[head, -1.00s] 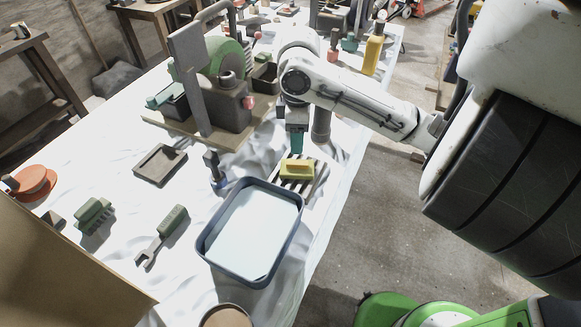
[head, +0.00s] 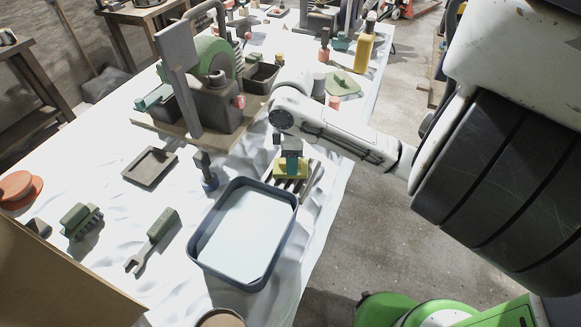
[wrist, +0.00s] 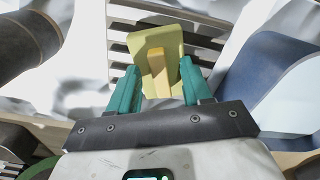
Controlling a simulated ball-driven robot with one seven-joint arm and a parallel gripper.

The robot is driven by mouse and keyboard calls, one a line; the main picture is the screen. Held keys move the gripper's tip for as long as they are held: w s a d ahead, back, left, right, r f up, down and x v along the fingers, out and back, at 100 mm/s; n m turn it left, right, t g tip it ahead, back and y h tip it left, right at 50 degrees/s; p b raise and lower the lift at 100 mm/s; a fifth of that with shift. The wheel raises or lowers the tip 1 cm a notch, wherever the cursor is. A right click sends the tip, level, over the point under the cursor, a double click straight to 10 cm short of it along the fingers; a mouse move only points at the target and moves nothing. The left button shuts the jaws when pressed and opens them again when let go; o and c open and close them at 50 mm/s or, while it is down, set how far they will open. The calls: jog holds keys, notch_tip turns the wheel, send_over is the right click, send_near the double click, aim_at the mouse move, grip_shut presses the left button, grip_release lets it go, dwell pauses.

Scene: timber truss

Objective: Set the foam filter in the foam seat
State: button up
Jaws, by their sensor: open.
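The foam filter, a yellow block with a raised grip bar (head: 280,172), lies on a dark slatted rack (head: 311,181) beside the blue-rimmed tray. In the wrist view the filter (wrist: 143,44) lies just ahead of my gripper. My gripper (wrist: 159,66) is open, its teal fingers on either side of the bar, with gaps showing. In the head view my gripper (head: 292,164) is low over the filter and hides part of it. A dark, shallow rectangular frame (head: 150,167) on the left of the table looks like the foam seat; its recess looks empty.
A blue-rimmed tray (head: 207,228) stands close to the rack. A dark upright post with a blue base (head: 208,178) is near the tray. A grey machine with a green wheel (head: 210,100) stands behind. A green-handled wrench (head: 152,240) and green brush (head: 79,221) lie at front left.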

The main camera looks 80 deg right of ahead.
grip_shut()
jog(key=shift+r, duration=0.1)
dwell(0.4)
jog(key=shift+r, duration=0.5)
notch_tip(320, 180, up, 2)
jog(key=shift+r+p, duration=0.2)
jog(key=shift+p, duration=0.2)
jog(key=s+d+r, duration=0.4)
jog(key=s+r, duration=0.5)
jog(key=s, duration=0.4)
jog(key=shift+s+r+p, duration=0.2)
jog(key=shift+r+p, duration=0.05)
jog(key=shift+p, duration=0.2)
